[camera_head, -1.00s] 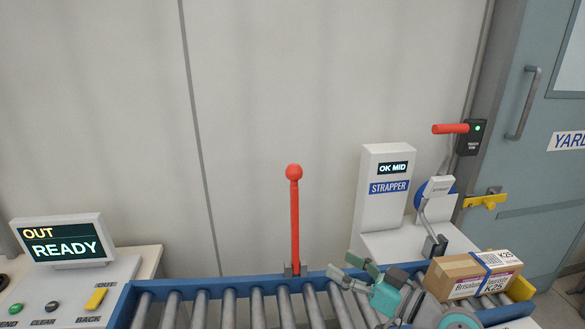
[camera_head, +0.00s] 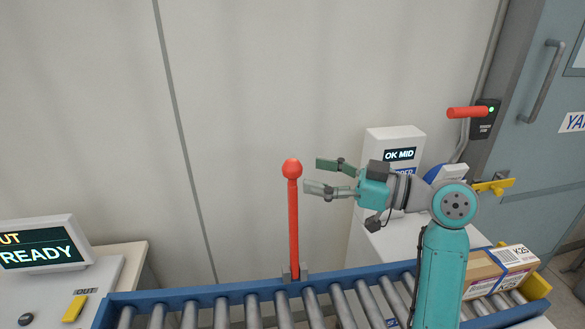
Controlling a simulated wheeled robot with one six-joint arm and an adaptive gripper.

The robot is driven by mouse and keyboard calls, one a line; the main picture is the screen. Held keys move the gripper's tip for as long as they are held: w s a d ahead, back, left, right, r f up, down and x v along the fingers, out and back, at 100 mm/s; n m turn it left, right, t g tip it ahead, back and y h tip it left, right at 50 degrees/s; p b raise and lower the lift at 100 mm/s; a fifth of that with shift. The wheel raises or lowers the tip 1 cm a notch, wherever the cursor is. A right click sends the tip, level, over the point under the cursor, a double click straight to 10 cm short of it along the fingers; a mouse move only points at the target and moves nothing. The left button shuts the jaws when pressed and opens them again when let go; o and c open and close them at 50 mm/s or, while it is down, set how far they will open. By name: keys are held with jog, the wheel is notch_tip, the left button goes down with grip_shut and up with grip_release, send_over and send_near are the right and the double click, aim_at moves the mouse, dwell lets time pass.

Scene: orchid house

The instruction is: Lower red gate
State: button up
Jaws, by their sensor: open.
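The red gate (camera_head: 293,225) is an upright red bar with a round knob (camera_head: 291,169) on top. It stands in a grey bracket (camera_head: 294,272) on the far rail of the roller conveyor. My gripper (camera_head: 318,176) is open, its fingers pointing left, just right of the bar's upper part near the knob. The fingers appear apart from the bar; their depth relative to it is hard to tell.
A strapped carton (camera_head: 485,276) sits on the conveyor's right end, partly behind my arm. The strapper (camera_head: 392,146) reads OK MID behind my gripper. A display (camera_head: 42,245) reading READY stands at left. The blue conveyor rail (camera_head: 190,296) runs below the gate.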

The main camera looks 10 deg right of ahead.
aim_at(293, 170)
jog(key=x, duration=0.5)
jog(key=shift+w+a, duration=0.2)
jog(key=shift+a, duration=0.1)
grip_shut()
